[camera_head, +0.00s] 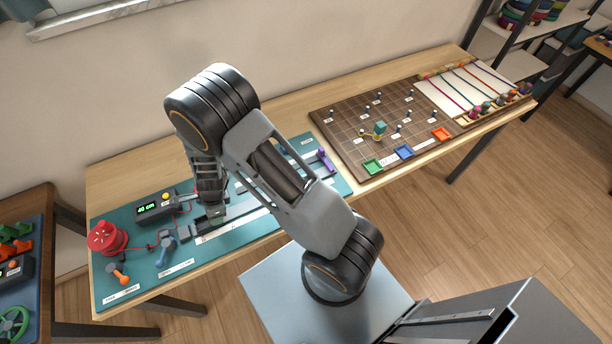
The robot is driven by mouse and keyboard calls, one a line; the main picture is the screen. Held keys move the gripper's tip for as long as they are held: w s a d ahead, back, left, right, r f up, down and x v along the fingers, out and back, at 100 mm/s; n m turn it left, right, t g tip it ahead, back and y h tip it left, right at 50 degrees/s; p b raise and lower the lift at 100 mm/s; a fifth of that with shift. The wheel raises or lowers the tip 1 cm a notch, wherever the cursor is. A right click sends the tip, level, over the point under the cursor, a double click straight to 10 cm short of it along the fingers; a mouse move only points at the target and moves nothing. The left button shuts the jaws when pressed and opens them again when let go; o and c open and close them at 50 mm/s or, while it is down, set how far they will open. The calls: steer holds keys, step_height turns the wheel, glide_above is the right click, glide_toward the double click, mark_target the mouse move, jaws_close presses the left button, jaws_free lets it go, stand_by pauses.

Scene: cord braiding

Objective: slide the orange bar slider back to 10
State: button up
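My gripper (215,214) points down over the middle of the teal board (225,232) on the wooden table. It is at or just above a dark rail (245,207) there. Its fingers are small and dark, so I cannot tell whether they are open or shut, or whether they hold anything. I cannot make out an orange bar slider for certain; my gripper and arm hide part of the rail. A small orange-tipped piece (121,271) is at the board's front left. The scale numbers are too small to read.
A green display (154,208) reads "40 cm". A red spool (105,238), a blue handle (168,251) and a purple piece (325,161) are also on the teal board. A brown pegboard (345,128) with coloured trays lies to the right.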

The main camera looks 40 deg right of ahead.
step_height(320, 180, up, 4)
steer(key=shift+f+p, duration=0.25)
steer(key=shift+p, duration=0.85)
steer(key=shift+r, duration=1.05)
steer(key=shift+s+n, duration=0.35)
steer(key=shift+n, duration=0.75)
steer(key=s+d+r+n+t+h+b, duration=0.1)
steer(key=s+d+r+n+t+b, duration=0.1)
steer(key=s+d+r+n, duration=0.3)
steer(key=s+d+r+n+t+h+b, duration=0.1)
steer(key=s+d+r+n, duration=0.5)
steer(key=d+r+n, duration=0.6)
step_height(320, 180, up, 8)
steer(key=shift+s+d+f+t+h+b, duration=0.15)
steer(key=shift+d+t+h+b, duration=0.25)
steer(key=shift+t+b, duration=0.4)
